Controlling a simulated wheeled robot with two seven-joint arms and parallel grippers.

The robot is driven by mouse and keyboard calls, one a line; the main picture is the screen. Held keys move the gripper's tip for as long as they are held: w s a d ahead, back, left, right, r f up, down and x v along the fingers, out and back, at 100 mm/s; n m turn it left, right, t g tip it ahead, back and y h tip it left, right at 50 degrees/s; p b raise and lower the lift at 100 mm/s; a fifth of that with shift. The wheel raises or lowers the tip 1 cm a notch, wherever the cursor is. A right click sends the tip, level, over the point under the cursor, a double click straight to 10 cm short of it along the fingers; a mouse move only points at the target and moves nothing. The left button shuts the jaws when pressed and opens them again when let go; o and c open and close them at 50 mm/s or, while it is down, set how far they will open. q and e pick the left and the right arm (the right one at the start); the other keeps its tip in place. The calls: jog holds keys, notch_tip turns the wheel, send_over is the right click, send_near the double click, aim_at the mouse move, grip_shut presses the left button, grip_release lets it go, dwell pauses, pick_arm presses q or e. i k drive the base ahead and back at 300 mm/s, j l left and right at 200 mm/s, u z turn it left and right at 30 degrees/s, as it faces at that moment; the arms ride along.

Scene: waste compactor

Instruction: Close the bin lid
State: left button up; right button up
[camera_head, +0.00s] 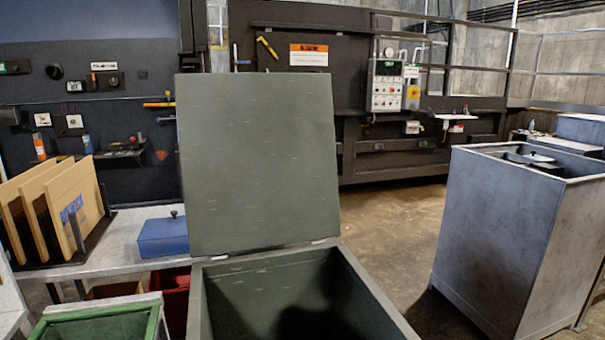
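The bin lid (258,165) is a dark green-grey panel. It stands raised, close to upright, hinged at the back rim of the bin (372,287) in the middle of the head view. The bin is the same green-grey and its top is open, with a dark, shadowed inside whose bottom I cannot make out. The bin's front edge is cut off by the bottom of the picture. Neither my left nor my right gripper is in view.
A grey metal container (495,235) stands to the right, with a floor gap between it and the bin. At left, a bench (122,235) holds a rack of boards (75,208) and a blue box (163,238). A green-rimmed container (100,322) is at the lower left.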

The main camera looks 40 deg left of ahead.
aim_at(257, 151)
jog(key=i+l+z, duration=0.4)
jog(key=i+l, duration=0.25)
jog(key=i+l+z, duration=0.35)
jog(key=i+l, duration=0.2)
jog(key=i, duration=0.15)
jog(key=i+u, duration=0.75)
jog(key=i+l+u, duration=0.35)
jog(key=i+j+u, duration=0.25)
jog(key=i+u, duration=0.2)
jog(key=i+j+u, duration=0.1)
jog(key=i+u, duration=0.2)
jog(key=u, duration=0.15)
jog(key=i+u, duration=0.9)
jog(key=i+l+u, duration=0.2)
jog(key=i+u, duration=0.2)
jog(key=i+l+u, duration=0.25)
jog(key=u, duration=0.2)
jog(key=i, duration=0.1)
